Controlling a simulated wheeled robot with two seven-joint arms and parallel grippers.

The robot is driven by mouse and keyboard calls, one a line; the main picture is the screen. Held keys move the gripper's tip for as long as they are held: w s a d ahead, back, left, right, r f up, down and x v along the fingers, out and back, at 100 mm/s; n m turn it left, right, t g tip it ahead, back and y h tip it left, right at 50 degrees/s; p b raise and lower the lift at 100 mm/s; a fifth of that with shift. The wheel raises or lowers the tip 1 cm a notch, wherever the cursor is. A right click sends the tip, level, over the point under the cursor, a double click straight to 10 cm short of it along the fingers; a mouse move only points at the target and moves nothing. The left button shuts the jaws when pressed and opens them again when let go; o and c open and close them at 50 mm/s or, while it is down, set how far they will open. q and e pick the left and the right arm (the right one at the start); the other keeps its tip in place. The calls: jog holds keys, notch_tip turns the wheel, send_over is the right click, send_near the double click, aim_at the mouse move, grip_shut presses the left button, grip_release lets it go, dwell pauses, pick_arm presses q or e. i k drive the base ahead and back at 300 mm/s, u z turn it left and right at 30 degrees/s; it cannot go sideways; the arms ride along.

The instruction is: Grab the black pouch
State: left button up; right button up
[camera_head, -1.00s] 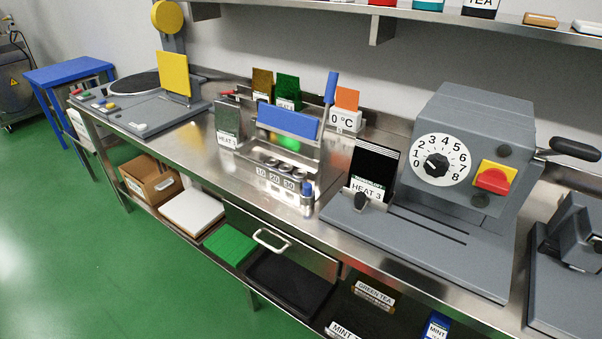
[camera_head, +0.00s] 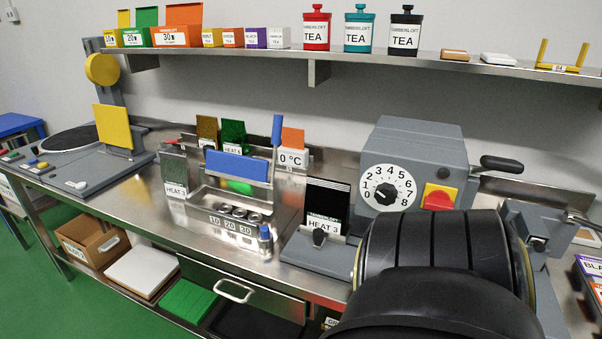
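My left gripper is also out of view.
A blue-handled metal device (camera_head: 237,165) stands left of the pouch, with green (camera_head: 234,134), dark and orange (camera_head: 293,138) pouches around it. A shelf (camera_head: 345,54) with tea boxes and canisters runs above. Open steel counter (camera_head: 125,180) lies further left.

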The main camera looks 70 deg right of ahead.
aim_at(326, 204)
jog(key=i, duration=2.2)
jog(key=z, duration=2.75)
